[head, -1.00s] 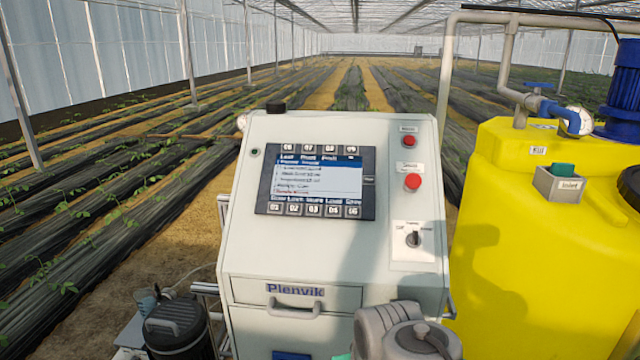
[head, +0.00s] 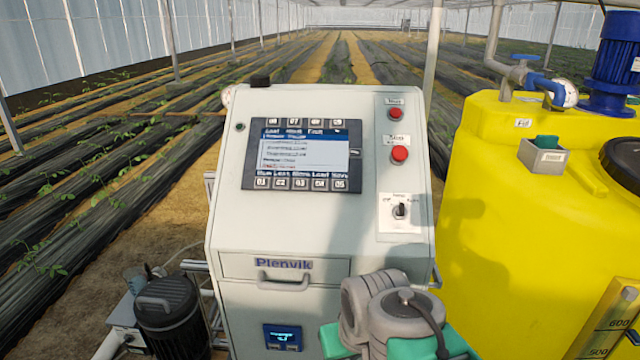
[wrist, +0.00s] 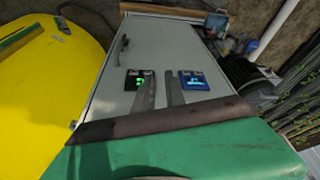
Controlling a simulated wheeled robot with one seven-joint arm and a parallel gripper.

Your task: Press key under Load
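The control panel (head: 359,210) stands ahead in the head view, with a lit screen (head: 305,155) in a dark frame. The upper labels are too blurred to read surely. In the wrist view my gripper (wrist: 160,76) shows two dark fingers with a gap between them, empty. They point at the cabinet's lower front, apart from the keys, which I cannot see in that view.
Two red buttons (head: 399,154) and a rotary switch (head: 400,211) are right of the screen. A drawer handle (head: 283,283) and a small blue display unit (head: 282,337) are below. A yellow tank (head: 500,230) stands close on the right, a black motor-like unit (head: 166,312) at lower left.

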